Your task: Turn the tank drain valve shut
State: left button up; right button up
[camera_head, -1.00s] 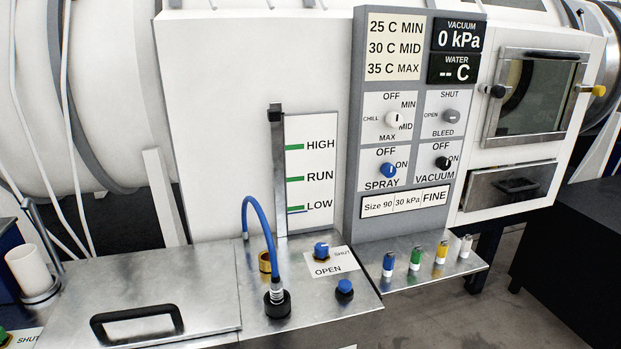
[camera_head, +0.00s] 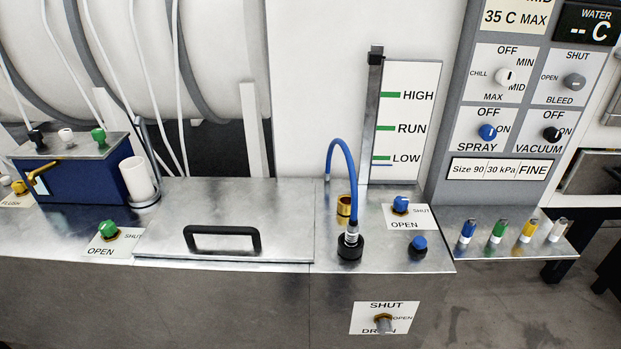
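The drain valve (camera_head: 383,323) is a small grey handle on a brass-coloured base, on the front face of the metal tank (camera_head: 240,305). Its white label plate (camera_head: 361,323) reads SHUT above, OPEN to the right and DRAIN below, partly covered by the handle. I cannot tell which mark the handle points to. Neither of my grippers is in view.
A blue-knobbed valve (camera_head: 401,204) and a blue cap (camera_head: 419,243) are on the tank top above the drain. A blue hose (camera_head: 345,160) arches into a black fitting. A black-handled lid (camera_head: 190,220) is left. A small shelf (camera_head: 500,245) with coloured vials juts out right.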

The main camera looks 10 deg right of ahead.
aim_at(383, 327)
jog(key=z, duration=1.05)
